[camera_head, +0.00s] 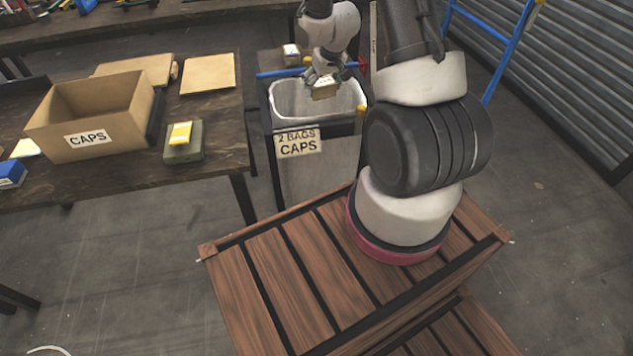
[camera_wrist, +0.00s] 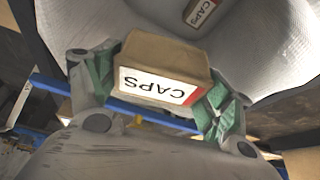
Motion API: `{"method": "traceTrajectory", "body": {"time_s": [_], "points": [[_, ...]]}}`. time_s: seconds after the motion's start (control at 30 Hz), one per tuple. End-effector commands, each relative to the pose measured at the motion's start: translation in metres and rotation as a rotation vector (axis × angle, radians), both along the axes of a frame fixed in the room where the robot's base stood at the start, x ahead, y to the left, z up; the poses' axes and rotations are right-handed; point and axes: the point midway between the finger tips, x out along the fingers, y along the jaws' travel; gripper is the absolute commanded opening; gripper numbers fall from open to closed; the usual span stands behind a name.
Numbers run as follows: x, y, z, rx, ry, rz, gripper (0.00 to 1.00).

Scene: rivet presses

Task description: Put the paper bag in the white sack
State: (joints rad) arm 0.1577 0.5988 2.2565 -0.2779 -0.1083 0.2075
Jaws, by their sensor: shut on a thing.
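The paper bag (camera_wrist: 158,58) is brown, with a white CAPS label and a red edge. My gripper (camera_wrist: 155,92) is shut on it, with green finger pads on both sides. In the head view, my gripper (camera_head: 323,80) holds the bag (camera_head: 325,91) over the open mouth of the white sack (camera_head: 287,101). The sack hangs in a frame with a sign reading 2 BAGS CAPS. In the wrist view, the pale inside of the sack (camera_wrist: 75,22) lies beyond the bag, and another CAPS bag (camera_wrist: 203,10) shows inside it. The sack's bottom is partly hidden.
A workbench (camera_head: 215,160) at left carries an open cardboard box (camera_head: 125,105) labelled CAPS and a green block with a yellow item (camera_head: 181,134). A small packet (camera_head: 291,53) stands behind the sack. Blue rails (camera_head: 510,55) stand at right.

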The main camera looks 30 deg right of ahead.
Motion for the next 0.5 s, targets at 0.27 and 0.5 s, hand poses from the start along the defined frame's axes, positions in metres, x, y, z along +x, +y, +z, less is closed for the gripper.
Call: {"method": "traceTrajectory", "body": {"time_s": [0.27,0.5], "points": [[0.0002,-0.0001,-0.005,-0.001,-0.001,0.0,0.52],[0.0002,-0.0001,-0.0049,-0.001,-0.001,0.0,1.0]]}}
